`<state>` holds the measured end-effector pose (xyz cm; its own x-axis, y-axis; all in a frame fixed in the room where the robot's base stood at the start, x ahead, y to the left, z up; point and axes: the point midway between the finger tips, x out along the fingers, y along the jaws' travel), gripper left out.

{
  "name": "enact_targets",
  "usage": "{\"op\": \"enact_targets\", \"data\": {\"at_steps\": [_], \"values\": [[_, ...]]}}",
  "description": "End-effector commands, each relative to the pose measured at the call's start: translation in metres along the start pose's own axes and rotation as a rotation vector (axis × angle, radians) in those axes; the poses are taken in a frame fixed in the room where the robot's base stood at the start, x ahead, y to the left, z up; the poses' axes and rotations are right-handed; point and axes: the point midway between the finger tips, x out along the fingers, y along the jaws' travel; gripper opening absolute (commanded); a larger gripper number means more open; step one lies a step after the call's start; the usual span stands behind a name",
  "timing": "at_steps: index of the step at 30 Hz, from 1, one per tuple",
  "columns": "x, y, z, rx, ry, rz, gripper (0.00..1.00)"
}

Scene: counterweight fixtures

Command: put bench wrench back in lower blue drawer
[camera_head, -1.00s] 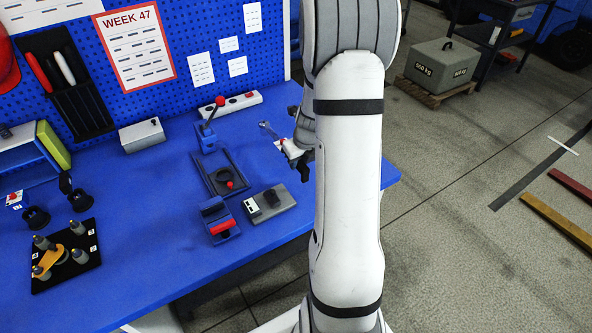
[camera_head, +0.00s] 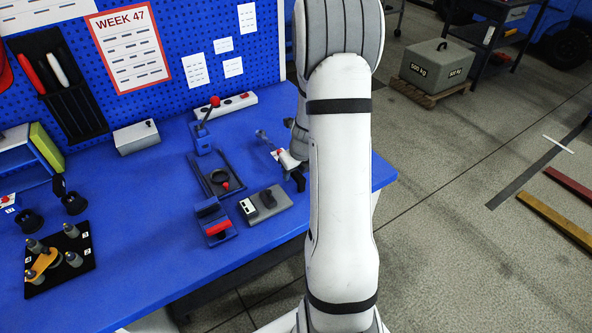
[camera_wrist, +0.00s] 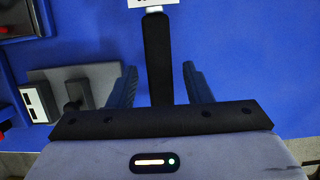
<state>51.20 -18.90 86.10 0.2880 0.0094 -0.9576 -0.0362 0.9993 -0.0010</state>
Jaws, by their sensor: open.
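In the wrist view a black handle (camera_wrist: 157,50), which I take for the wrench's, runs upward between the two dark blue fingers of my gripper (camera_wrist: 160,82). The fingers are open, with a gap on each side of the handle. The handle's near end is hidden behind my gripper body. In the head view my arm covers most of the gripper. I cannot make out the lower blue drawer in either view.
A grey plate with a black knob (camera_head: 266,203) lies left of my gripper. A red-handled clamp fixture (camera_head: 214,222) and a red-knobbed lever fixture (camera_head: 203,138) stand further left. The blue bench (camera_head: 130,215) ends to the right, with open floor beyond.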

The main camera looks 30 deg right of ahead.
Motion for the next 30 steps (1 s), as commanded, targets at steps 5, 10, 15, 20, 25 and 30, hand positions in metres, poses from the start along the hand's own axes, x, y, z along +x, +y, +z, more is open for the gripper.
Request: {"op": "enact_targets", "data": {"at_steps": [5,10,15,20,25,30], "values": [[-0.003,0.0,0.0,0.001,-0.001,0.0,0.45],[-0.024,-0.001,0.002,0.0,-0.004,-0.002,0.45],[-0.061,-0.001,0.001,0.001,-0.005,-0.002,0.45],[-0.092,-0.001,0.001,0.001,-0.004,-0.002,0.45],[-0.114,-0.001,0.001,0.001,-0.003,-0.001,0.45],[-0.128,0.008,0.0,-0.091,-0.003,0.002,0.45]]}}
